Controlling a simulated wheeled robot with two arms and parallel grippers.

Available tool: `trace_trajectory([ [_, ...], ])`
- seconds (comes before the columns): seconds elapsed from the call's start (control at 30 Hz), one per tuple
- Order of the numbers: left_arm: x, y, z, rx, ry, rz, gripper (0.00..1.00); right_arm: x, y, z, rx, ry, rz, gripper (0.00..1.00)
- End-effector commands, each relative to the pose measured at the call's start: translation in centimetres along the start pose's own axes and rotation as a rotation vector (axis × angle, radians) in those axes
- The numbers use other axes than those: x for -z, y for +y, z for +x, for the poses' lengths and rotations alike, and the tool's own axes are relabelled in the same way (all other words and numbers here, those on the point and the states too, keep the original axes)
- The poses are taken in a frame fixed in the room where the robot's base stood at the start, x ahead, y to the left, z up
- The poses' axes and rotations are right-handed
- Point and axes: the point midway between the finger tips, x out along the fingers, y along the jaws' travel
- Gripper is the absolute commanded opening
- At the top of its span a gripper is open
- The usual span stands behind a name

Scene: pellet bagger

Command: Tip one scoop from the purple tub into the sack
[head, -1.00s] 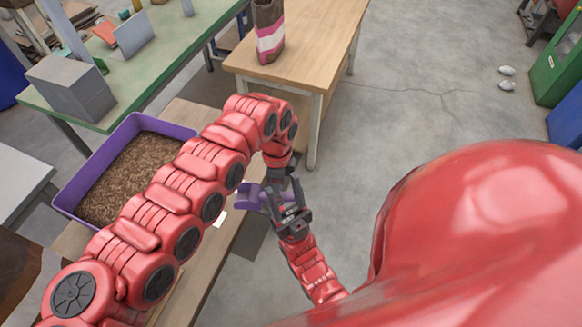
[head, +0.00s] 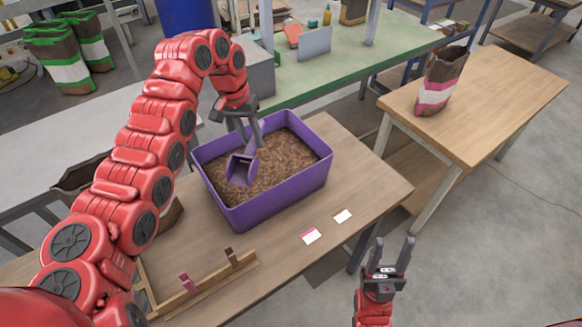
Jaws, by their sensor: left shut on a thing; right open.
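The purple tub (head: 262,213) stands on a wooden table and is filled with brown pellets (head: 285,160). My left gripper (head: 240,118) is shut on the handle of a purple scoop (head: 241,170). The scoop hangs with its bowl low over the left part of the pellets; I cannot tell whether it touches them or holds any. My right gripper (head: 391,250) is open and empty, right of the table's front edge. A brown sack with a pink and white band (head: 436,88) stands upright on another wooden table at the right.
Two small cards, one pink-edged (head: 311,236) and one brown-edged (head: 343,216), lie right of the tub. A wooden rack (head: 205,285) sits at the front. An open brown sack (head: 85,177) stands at the left. A green table (head: 330,70) runs behind.

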Motion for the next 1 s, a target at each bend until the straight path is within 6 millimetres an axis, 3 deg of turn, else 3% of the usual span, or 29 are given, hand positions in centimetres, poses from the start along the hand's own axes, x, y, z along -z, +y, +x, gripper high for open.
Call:
trace_trajectory([
  [0.2,1.6,-3.6,-2.5,-0.001,0.043,-0.223,0.0,0.0,0.0,0.0,0.0,0.0,0.0,0.5],
  [0.6,3.7,-5.0,-3.5,-0.001,0.042,-0.224,0.0,0.0,0.0,0.0,0.0,0.0,0.0,0.5],
  [1.0,4.2,-5.2,-3.9,-0.001,0.045,-0.224,0.0,0.0,0.0,0.0,0.0,0.0,0.0,0.5],
])
